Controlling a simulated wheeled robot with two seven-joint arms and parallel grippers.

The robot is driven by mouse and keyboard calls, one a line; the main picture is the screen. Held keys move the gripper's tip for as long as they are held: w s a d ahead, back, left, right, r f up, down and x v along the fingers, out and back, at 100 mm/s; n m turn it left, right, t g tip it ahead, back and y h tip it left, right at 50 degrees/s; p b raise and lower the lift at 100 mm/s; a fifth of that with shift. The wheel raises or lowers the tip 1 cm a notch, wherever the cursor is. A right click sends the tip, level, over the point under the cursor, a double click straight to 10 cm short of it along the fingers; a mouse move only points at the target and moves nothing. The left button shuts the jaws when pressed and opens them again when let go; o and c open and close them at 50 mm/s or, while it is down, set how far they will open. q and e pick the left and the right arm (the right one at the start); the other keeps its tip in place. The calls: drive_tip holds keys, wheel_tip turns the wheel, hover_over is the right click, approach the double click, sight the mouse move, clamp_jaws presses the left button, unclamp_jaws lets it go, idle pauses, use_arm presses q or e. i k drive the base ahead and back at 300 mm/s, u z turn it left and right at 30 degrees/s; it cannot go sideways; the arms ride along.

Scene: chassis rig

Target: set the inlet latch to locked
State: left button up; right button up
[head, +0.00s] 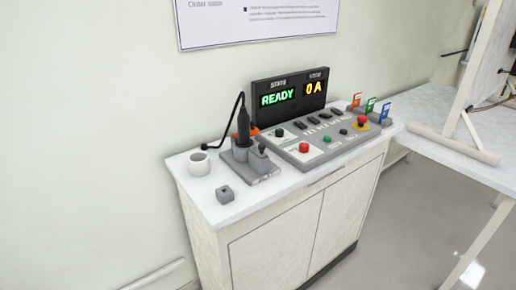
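A grey inlet block (262,170) stands on the white cabinet top, with a black plug (243,124) upright in it and a cable rising from the plug. A small grey upright part (262,149) beside the plug may be the inlet latch; its position is too small to read. A small grey box (225,193) with a dark spot on top lies in front of the block. Neither of my grippers is in view.
A white cup (199,163) stands at the left. Coloured tags (371,104) stand at the right. The cabinet top's front left is mostly clear.

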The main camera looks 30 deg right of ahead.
sight(259, 150)
drive_tip(key=u, duration=2)
drive_tip(key=k, duration=1)
drive_tip(key=z, duration=1.8)
